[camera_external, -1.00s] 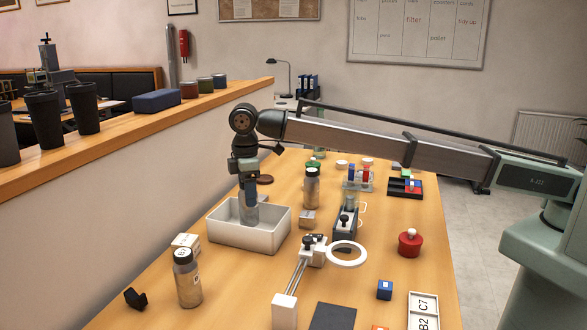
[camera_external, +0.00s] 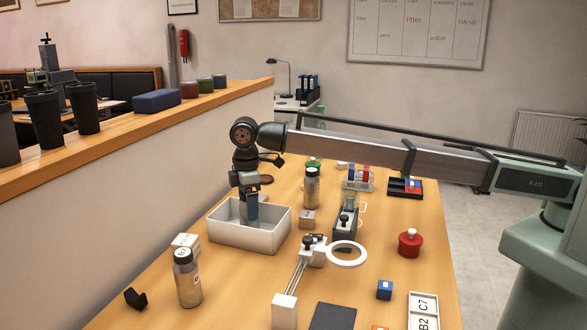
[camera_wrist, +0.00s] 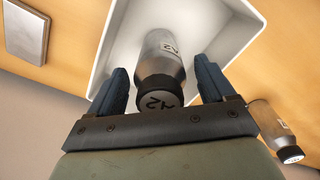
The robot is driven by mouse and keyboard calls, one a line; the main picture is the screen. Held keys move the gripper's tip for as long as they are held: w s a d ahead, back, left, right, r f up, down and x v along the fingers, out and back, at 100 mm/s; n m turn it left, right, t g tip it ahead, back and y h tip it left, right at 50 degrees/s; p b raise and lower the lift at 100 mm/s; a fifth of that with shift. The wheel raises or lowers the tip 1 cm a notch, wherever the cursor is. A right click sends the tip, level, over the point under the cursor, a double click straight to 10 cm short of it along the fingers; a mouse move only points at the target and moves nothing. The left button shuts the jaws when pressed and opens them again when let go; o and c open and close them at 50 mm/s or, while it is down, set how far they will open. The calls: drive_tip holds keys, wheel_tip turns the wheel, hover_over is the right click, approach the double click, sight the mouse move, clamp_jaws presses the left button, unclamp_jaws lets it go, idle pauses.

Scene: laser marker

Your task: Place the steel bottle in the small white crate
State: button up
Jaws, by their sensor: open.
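The small white crate (camera_external: 262,240) stands on the table at the centre left. It also fills the upper middle of the wrist view (camera_wrist: 222,30). A steel bottle (camera_wrist: 163,58) marked A2, with a dark cap, is inside the crate and looks upright. My gripper (camera_external: 251,218) points down into the crate, its lower end partly behind the front wall. In the wrist view its open blue fingers (camera_wrist: 160,85) are on either side of the bottle, with gaps showing. In the external view the bottle is mostly hidden by the fingers and crate wall.
Another steel bottle (camera_external: 188,285) stands in front of the crate, by a small white block (camera_external: 186,243). A further bottle (camera_external: 311,190) stands behind and right. A ring stand (camera_external: 346,254) and a red knob-topped object (camera_external: 409,244) are to the right. The low wall ledge runs along the left.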

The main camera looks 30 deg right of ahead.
drive_tip(key=shift+r, duration=0.1)
wheel_tip(320, 180, up, 12)
drive_tip(key=shift+r, duration=0.1)
idle(0.6)
